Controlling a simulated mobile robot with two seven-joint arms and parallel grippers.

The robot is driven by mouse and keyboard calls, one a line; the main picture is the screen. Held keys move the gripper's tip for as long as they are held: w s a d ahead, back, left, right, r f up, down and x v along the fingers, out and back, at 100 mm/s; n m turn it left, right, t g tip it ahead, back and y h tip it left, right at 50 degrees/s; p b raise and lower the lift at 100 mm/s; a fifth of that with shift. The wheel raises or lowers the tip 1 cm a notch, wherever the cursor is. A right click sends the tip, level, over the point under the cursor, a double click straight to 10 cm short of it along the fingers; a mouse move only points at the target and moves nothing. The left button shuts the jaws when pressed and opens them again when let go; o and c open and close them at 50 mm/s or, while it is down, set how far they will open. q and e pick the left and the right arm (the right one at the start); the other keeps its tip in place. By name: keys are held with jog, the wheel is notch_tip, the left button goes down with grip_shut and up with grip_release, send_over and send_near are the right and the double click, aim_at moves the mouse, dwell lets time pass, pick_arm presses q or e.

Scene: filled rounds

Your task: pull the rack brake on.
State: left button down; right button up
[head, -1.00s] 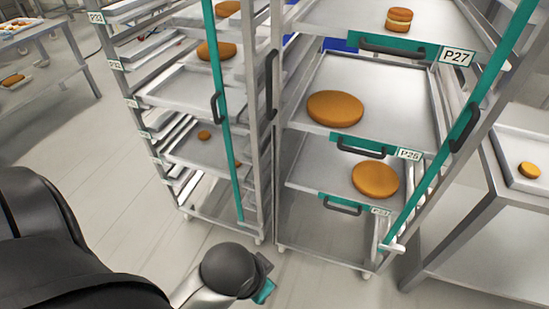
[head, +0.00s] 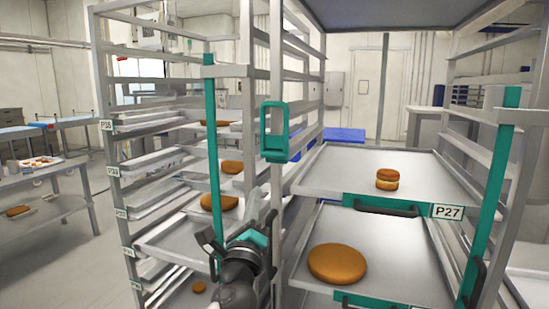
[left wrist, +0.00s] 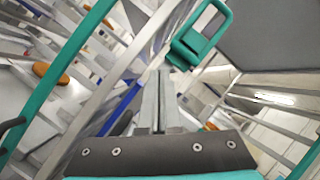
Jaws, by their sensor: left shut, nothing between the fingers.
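The rack (head: 282,190) with trays stands in front of me. A teal loop handle (head: 275,132) sits on its near upright; I take it for the brake, but no label confirms this. My left gripper (head: 256,203) is below the loop, in front of the rack's left side, pointing up. In the left wrist view the shut, empty fingers (left wrist: 158,76) point up, and the loop handle (left wrist: 200,38) lies beyond and to the right of their tips, apart from them in the picture. My right gripper is not in view.
A second rack (head: 107,125) with trays stands to the left, with a teal upright bar (head: 212,150). The P27 tray (head: 340,165) holds a small cake; a larger round lies on the tray below. A table (head: 80,200) stands far left. Floor between is free.

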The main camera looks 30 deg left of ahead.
aim_at(274, 114)
pick_arm(q)
jog(key=r+m+t+h, duration=0.1)
jog(key=r+m, duration=0.2)
jog(key=m, duration=0.1)
jog(key=w+r+m+t+h, duration=0.1)
jog(key=r+m+t+h, duration=0.1)
jog(key=r+m, duration=0.2)
jog(key=w+r+m+t+h, duration=0.1)
jog(key=r+m+t, duration=0.1)
jog(key=r+m, duration=0.1)
jog(key=shift+w+d+r+m+h, duration=0.1)
jog(key=shift+d+m+h, duration=0.1)
jog(key=shift+m, duration=0.15)
jog(key=shift+w+d+r+m+h, duration=0.1)
jog(key=shift+m+h, duration=0.1)
jog(key=shift+m, duration=0.15)
jog(key=p+x, duration=0.1)
jog(key=x, duration=0.7)
jog(key=shift+a+r, duration=0.1)
jog(key=shift+r, duration=0.1)
jog(key=shift+x, duration=0.85)
jog(key=shift+s, duration=0.4)
jog(key=shift+s+y, duration=0.1)
jog(key=shift+y, duration=0.2)
